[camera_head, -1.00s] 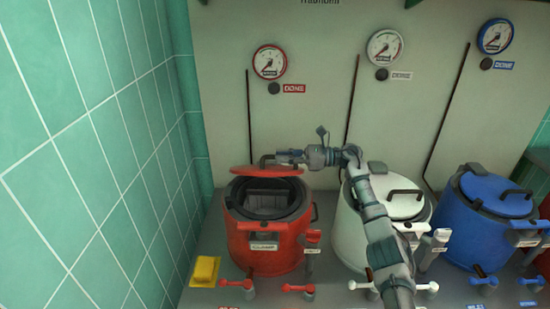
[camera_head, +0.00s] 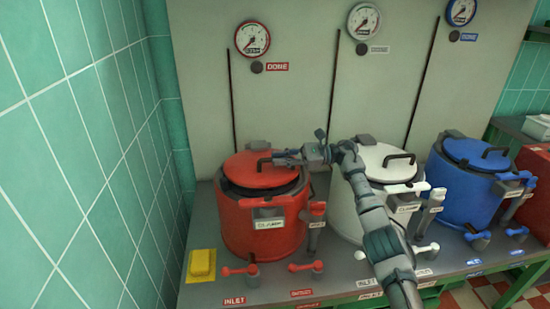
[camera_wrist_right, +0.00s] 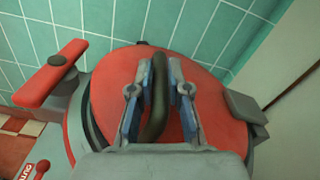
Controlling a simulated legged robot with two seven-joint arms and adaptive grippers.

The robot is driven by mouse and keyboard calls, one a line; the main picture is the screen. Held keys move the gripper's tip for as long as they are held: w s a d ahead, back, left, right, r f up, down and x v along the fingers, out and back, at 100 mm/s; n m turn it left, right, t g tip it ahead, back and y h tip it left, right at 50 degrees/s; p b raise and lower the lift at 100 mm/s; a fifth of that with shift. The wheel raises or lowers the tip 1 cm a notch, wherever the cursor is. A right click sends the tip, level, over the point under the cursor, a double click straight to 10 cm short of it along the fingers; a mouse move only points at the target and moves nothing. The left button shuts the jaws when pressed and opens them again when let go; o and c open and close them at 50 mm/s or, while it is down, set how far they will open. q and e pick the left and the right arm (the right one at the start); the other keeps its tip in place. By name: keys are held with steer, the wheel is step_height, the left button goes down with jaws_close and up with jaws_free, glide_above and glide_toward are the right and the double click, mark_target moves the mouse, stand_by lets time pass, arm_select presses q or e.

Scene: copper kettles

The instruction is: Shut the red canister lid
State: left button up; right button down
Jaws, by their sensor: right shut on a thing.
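The red canister (camera_head: 262,222) stands at the left of the bench. Its red lid (camera_head: 258,170) lies over the top, slightly tilted, with a dark gap along the front rim. My right gripper (camera_head: 278,160) reaches in from the right and is shut on the dark lid handle (camera_head: 264,165). In the right wrist view the handle (camera_wrist_right: 158,97) runs between the two fingers (camera_wrist_right: 159,95), above the red lid (camera_wrist_right: 108,85). My left gripper is not in view.
A white canister (camera_head: 345,212) and a blue canister (camera_head: 462,195) stand to the right. Red valve handles (camera_head: 240,270) stick out in front. A tiled wall (camera_head: 70,150) is on the left.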

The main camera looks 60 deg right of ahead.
steer(key=shift+d, duration=0.25)
